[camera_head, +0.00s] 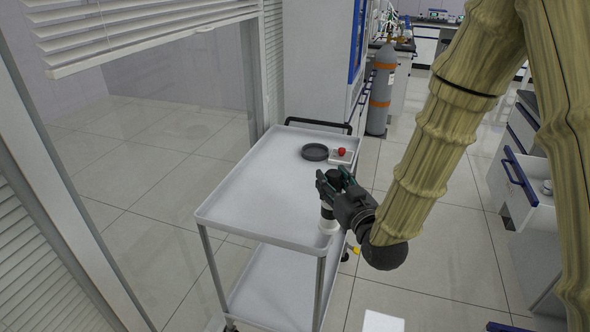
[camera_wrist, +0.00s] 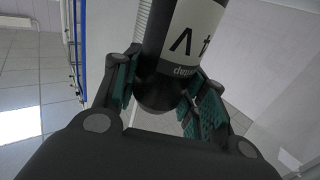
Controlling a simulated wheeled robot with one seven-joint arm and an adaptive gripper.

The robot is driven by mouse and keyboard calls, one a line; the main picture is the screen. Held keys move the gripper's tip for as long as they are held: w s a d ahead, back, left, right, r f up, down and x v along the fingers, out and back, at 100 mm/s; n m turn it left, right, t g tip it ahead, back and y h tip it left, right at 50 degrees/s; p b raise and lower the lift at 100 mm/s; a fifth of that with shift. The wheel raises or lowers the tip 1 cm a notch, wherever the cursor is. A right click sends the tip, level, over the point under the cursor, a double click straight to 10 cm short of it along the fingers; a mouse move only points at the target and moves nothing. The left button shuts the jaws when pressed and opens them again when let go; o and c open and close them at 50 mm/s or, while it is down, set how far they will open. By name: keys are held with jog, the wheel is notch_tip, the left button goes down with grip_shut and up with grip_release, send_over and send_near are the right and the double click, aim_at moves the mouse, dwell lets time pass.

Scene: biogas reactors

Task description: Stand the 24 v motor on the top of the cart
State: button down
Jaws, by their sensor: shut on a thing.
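The 24 V motor (camera_head: 327,213) is a dark cylinder with a white label band. It is upright at the near right corner of the cart's top. In the wrist view the motor (camera_wrist: 182,40) shows part of its label, with a "V" readable. My gripper (camera_head: 336,183) is shut on the motor, its green-padded fingers on either side; in the wrist view my gripper (camera_wrist: 163,98) also frames it. The cart (camera_head: 250,185) is light grey with a rimmed top tray and a lower shelf. I cannot tell whether the motor's lower end touches the tray.
A dark round dish (camera_head: 315,152) and a white box with a red button (camera_head: 342,152) lie at the tray's far right. The middle and left of the tray are clear. A grey gas cylinder (camera_head: 379,90) stands behind; a drawer (camera_head: 528,178) is open at right.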

jog(key=w+a+f+p, duration=0.4)
jog(key=w+a, duration=0.4)
jog(key=w, duration=0.3)
jog(key=shift+w+a+f, duration=0.25)
jog(key=shift+a+f, duration=0.05)
jog(key=shift+f, duration=0.2)
jog(key=c, duration=0.8)
grip_release()
jog(key=shift+s+r, duration=0.1)
jog(key=shift+s, duration=0.05)
jog(key=b+v, duration=0.2)
jog(key=v, duration=1)
jog(key=shift+b, duration=0.3)
